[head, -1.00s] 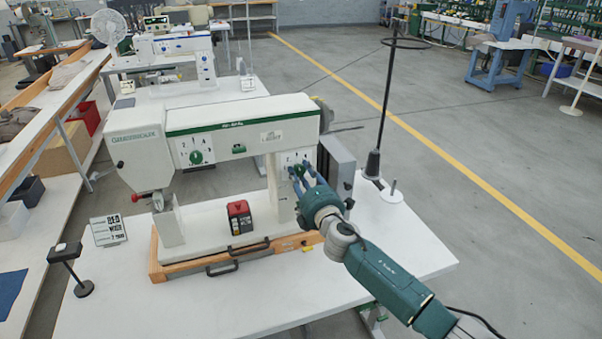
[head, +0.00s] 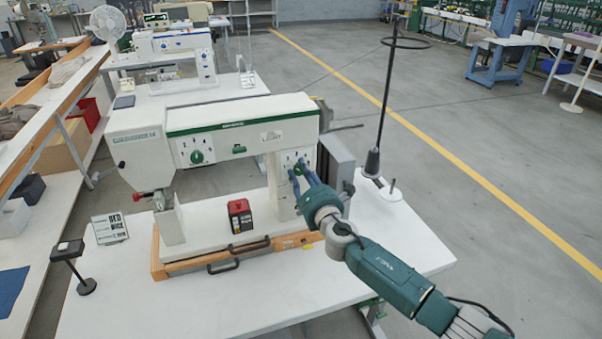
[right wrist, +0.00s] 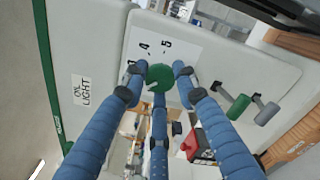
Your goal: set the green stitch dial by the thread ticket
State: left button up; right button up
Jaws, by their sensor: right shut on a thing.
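The green stitch dial (right wrist: 160,76) sits on a white plate with printed numbers, 3, 4 and 5 showing, in the right wrist view. In the head view it is on the sewing machine's right pillar (head: 283,190), mostly hidden by my fingers. My right gripper (head: 299,170) is shut on this dial, its blue fingers around the rim (right wrist: 158,82). A pale mark shows at the dial's lower left edge. The thread ticket (head: 110,229) is a white card propped at the machine's left; its print is too small to read surely. My left gripper is not in view.
Another green dial (head: 197,157) is on the machine's arm. A red and black box (head: 240,216) stands on the machine bed. A small black stand (head: 68,252) is at front left, a thread stand (head: 374,163) at right. The front of the white table (head: 290,295) is clear.

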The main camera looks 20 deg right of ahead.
jog(key=shift+d, duration=0.15)
jog(key=o, duration=1.1)
jog(key=shift+s, duration=0.1)
jog(key=shift+s, duration=0.2)
jog(key=s, duration=1.1)
jog(key=shift+s+d, duration=0.25)
